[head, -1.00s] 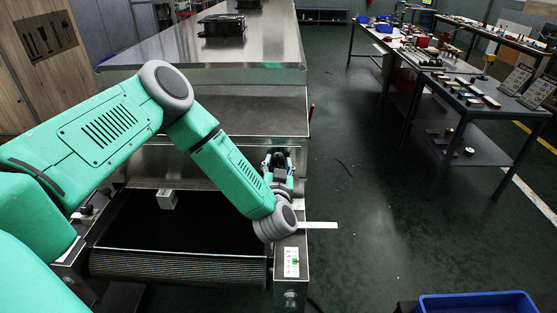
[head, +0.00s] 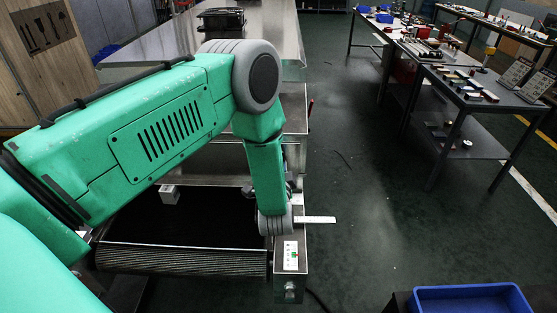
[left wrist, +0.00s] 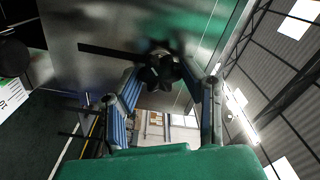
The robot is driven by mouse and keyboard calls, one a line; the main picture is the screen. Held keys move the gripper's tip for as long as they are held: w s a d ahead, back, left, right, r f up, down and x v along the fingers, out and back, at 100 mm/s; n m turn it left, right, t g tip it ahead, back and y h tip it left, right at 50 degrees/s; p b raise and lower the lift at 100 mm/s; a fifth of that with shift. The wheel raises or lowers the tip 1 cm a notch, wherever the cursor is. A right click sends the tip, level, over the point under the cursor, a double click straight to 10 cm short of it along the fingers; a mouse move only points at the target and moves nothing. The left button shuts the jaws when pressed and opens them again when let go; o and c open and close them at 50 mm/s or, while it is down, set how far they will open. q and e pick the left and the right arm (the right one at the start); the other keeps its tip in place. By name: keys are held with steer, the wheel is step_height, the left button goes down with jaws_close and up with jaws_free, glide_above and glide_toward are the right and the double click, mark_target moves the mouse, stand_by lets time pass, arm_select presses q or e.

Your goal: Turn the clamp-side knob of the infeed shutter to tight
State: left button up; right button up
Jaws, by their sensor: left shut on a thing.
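In the left wrist view a dark lobed knob (left wrist: 164,70) stands out from a steel panel (left wrist: 85,25) with a dark slot beside it. My left gripper (left wrist: 158,78) has its two fingers closed in on the knob from both sides. The fingertips are dark and blend with the knob, so the exact contact and the knob's turned position are hard to see. In the head view my left arm covers the gripper and the knob. My right gripper is in neither view.
The infeed belt roller (head: 180,262) lies below my left arm. A small control panel (head: 290,255) is on the frame's right end. A white strip (head: 315,219) juts right. A blue bin (head: 470,299) sits at lower right. The floor between machine and tables (head: 455,90) is clear.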

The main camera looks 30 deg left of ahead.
arm_select(q)
steer(key=shift+s+d+f+m+b, duration=0.15)
steer(key=shift+m+b, duration=0.3)
steer(key=shift+m, duration=0.95)
steer(key=shift+w+f+m+b, duration=0.15)
steer(key=shift+m+b, duration=0.3)
steer(key=shift+m, duration=0.95)
steer(key=shift+s+d+f+m+b, duration=0.15)
steer(key=shift+m+b, duration=0.3)
steer(key=shift+m, duration=0.95)
steer(key=shift+f, duration=0.1)
steer(key=o, duration=1.1)
steer(key=shift+r, duration=0.25)
steer(key=v, duration=1.1)
steer(key=shift+s+d+f, duration=0.1)
steer(key=shift+s+d, duration=0.15)
steer(key=shift+s, duration=0.05)
